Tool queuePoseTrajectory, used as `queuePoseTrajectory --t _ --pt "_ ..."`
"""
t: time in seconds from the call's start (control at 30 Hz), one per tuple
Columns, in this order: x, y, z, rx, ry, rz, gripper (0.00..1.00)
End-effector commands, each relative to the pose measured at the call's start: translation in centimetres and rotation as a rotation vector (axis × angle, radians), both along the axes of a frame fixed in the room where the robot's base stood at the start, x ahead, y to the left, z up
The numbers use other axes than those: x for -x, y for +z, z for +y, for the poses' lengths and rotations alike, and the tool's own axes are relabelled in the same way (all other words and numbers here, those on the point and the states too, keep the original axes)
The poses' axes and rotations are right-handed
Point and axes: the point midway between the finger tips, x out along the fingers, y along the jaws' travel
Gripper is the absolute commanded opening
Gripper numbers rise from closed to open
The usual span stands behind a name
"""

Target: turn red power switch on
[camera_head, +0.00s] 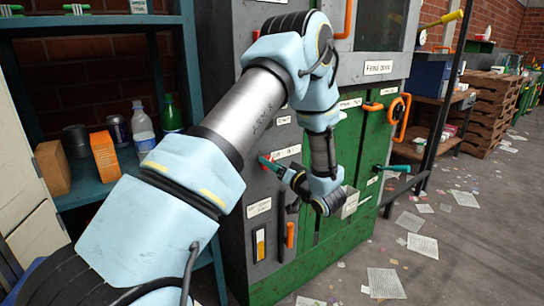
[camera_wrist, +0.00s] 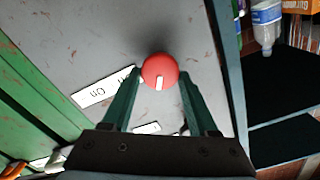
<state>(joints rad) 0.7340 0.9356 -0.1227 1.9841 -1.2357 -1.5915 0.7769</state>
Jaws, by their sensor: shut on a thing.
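The red power switch (camera_wrist: 160,68) is a round red knob with a white mark at its lower edge in the wrist view. It sits on a grey panel (camera_wrist: 75,40). My gripper (camera_wrist: 159,76) has its two dark green fingers on either side of the knob and is shut on it. A white label (camera_wrist: 97,92) reading "On" lies left of the knob, upside down in this view; part of it is behind the left finger. In the head view my gripper (camera_head: 272,164) is at the grey cabinet front, and the knob (camera_head: 264,158) is mostly hidden.
A teal shelf (camera_head: 95,190) with bottles and boxes stands left of the cabinet. Green doors (camera_head: 350,140) with orange handles are to the right. Another lever (camera_head: 260,243) sits lower on the panel. Papers litter the floor (camera_head: 430,275) at right.

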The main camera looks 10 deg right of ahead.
Motion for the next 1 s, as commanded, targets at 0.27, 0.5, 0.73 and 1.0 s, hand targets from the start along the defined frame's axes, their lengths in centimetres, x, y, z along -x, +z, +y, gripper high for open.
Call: queuePoseTrajectory --t 0.27,0.5,0.73,1.0 --pt "-0.01 0.39 -0.12 -0.239 0.0 0.112 0.04" --pt "-0.04 0.22 -0.18 -0.444 0.0 0.209 0.04" --pt "-0.05 -0.02 -0.17 -0.635 0.0 0.301 0.04" --pt "-0.08 -0.24 -0.17 -0.815 0.0 0.386 0.04"
